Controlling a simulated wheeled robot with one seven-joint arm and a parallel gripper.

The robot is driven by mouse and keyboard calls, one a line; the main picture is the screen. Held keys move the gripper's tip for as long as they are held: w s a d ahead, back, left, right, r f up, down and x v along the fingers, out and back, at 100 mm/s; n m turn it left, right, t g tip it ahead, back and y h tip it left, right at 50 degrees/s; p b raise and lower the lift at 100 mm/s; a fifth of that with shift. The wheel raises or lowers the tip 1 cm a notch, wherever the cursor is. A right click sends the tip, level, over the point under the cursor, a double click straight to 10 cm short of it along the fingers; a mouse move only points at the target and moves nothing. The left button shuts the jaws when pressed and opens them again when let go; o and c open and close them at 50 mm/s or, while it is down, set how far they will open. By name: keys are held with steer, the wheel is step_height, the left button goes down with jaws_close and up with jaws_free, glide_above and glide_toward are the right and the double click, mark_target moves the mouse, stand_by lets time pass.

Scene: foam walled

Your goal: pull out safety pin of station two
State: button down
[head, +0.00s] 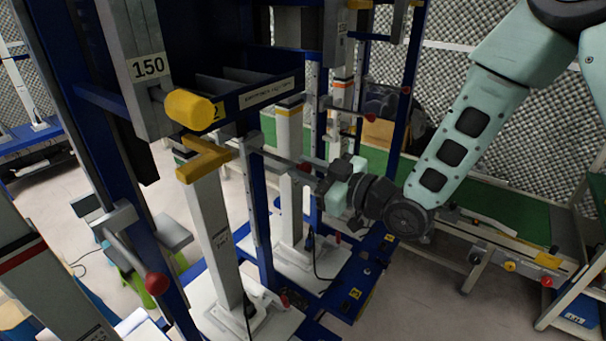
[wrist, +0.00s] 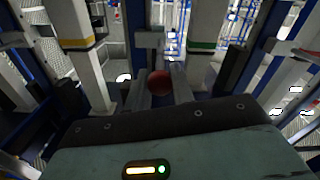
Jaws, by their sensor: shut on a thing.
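My gripper (head: 322,178) is at the middle of the head view, shut on a safety pin with a red ball knob (head: 303,168). In the wrist view the red knob (wrist: 160,81) sits between the two grey fingers (wrist: 159,88). The pin's rod (head: 275,156) runs left from the knob toward a grey bracket (head: 250,143) on a blue upright. I cannot tell how deep the rod sits in the bracket.
Another red-knobbed pin (head: 156,283) is at lower left, and one more red knob (head: 370,118) is farther back. A green conveyor (head: 490,214) runs behind my arm. Blue uprights closely flank the gripper.

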steer(key=shift+s+d, duration=0.1)
steer(key=shift+f, duration=0.1)
steer(key=c, duration=1.2)
jaws_free()
steer(key=shift+d, duration=0.1)
steer(key=shift+p+v, duration=6.05)
steer(key=shift+v, duration=2.65)
